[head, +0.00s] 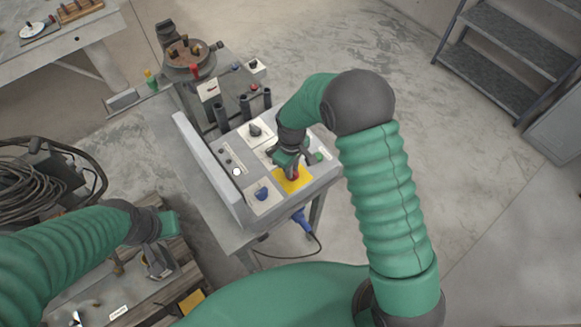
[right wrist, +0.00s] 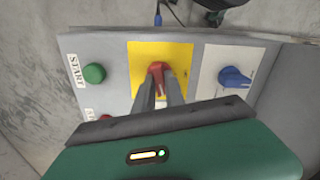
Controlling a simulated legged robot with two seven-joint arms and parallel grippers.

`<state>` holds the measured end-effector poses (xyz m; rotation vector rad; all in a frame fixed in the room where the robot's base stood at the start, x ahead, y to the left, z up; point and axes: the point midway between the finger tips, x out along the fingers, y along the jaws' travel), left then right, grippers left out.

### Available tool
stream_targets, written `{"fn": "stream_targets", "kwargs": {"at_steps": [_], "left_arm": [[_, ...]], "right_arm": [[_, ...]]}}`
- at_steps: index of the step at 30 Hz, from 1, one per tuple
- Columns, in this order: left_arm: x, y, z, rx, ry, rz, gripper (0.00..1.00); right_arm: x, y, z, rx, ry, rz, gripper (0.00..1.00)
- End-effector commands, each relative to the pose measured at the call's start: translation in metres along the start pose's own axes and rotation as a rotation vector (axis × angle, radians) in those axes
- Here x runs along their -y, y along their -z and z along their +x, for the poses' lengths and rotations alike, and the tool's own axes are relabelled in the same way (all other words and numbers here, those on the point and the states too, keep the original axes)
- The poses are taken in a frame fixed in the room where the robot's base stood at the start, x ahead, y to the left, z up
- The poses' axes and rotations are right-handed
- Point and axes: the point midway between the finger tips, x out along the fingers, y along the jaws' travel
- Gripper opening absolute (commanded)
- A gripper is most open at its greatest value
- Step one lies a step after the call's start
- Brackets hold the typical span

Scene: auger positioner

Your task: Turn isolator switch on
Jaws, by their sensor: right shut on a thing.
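The isolator switch is a red handle (right wrist: 157,68) on a yellow plate (right wrist: 182,55) on the grey control box. In the head view the yellow plate (head: 301,186) sits at the box's near right, partly under my right gripper (head: 292,174). In the right wrist view my right gripper (right wrist: 160,84) has its two fingers on either side of the red handle and is shut on it. The fingers hide the handle's lower part. My left gripper (head: 160,262) is away from the box, over the cluttered bench at lower left; its opening is unclear.
A green START button (right wrist: 95,73) and a partly hidden red button lie left of the plate in the wrist view. A blue knob (right wrist: 233,77) lies right of it. A blue plug and cable (head: 301,222) hang below the box. Stairs (head: 510,55) stand at upper right.

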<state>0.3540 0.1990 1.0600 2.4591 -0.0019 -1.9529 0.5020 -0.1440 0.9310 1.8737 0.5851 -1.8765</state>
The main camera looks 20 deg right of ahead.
Motion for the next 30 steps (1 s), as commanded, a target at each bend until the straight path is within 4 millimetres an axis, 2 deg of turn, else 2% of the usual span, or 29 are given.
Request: {"fn": "stream_targets", "kwargs": {"at_steps": [12, 30], "left_arm": [[0.0000, 0.0004, -0.0019, 0.000, 0.000, 0.000, 0.00], [0.0000, 0.0005, -0.0020, 0.000, 0.000, 0.000, 0.00]], "right_arm": [[-0.0019, 0.0003, -0.0016, -0.002, -0.004, 0.230, 0.00], [-0.0009, -0.0003, -0.0008, 0.000, -0.002, 0.277, 0.00]]}}
